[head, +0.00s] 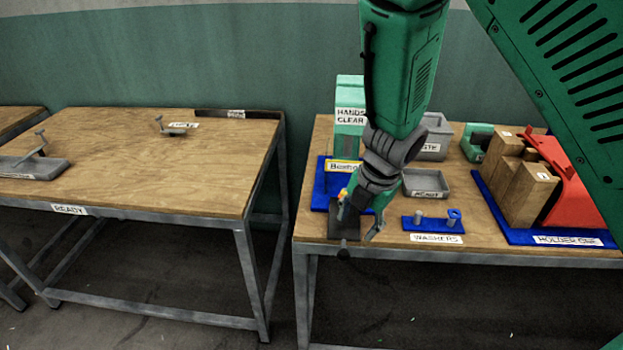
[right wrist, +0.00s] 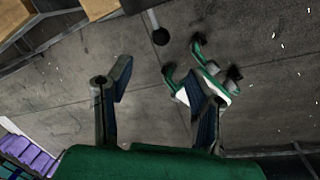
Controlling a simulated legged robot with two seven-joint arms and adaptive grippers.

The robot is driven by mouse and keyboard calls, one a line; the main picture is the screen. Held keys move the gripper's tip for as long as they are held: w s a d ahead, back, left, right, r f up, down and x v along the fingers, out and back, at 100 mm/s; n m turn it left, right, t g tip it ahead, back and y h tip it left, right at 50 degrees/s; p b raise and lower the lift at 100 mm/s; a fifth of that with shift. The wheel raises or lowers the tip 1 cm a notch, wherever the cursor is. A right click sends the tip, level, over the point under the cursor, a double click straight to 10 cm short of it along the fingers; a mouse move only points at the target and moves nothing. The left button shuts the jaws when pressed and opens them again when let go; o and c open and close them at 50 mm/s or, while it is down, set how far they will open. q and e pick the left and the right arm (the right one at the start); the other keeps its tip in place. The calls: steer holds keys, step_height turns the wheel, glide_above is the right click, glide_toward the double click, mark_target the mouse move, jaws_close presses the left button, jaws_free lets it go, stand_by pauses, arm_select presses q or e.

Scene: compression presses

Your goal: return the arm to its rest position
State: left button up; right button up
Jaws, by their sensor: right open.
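My right arm (head: 405,60) comes down from the top of the head view in front of the right table. Its gripper (head: 360,222) points down near that table's front edge and partly hides the blue fixture behind it. In the right wrist view, the two fingers of the right gripper (right wrist: 158,75) stand wide apart with nothing between them, above the grey floor. My left gripper is not in view.
The right table (head: 465,205) holds a blue washer stand (head: 432,220), grey bins (head: 426,183), a green HANDS CLEAR box (head: 350,95) and a red-and-wood holder (head: 570,185). A black knob (head: 343,254) shows below the gripper. The READY table (head: 150,170) stands left, across a gap.

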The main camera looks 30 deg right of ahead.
steer(key=s+a+f+m+y+b, duration=0.1)
steer(key=s+a+f+m+b, duration=0.1)
steer(key=s+f+m, duration=0.35)
steer(key=s+a+f+m+b, duration=0.2)
steer(key=f+m, duration=0.1)
steer(key=f, duration=0.5)
steer(key=s+a+f+m+y+b, duration=0.1)
steer(key=s+a+f+m+b, duration=0.1)
steer(key=s+f+m, duration=0.35)
steer(key=s+d+f+m+g+h+b, duration=0.1)
steer(key=s+d+f+m+h+b, duration=0.2)
steer(key=s+f+m, duration=0.5)
step_height(320, 180, down, 3)
steer(key=shift+s+d+r+b, duration=0.15)
steer(key=shift+s+d+b, duration=0.45)
steer(key=shift+s, duration=0.6)
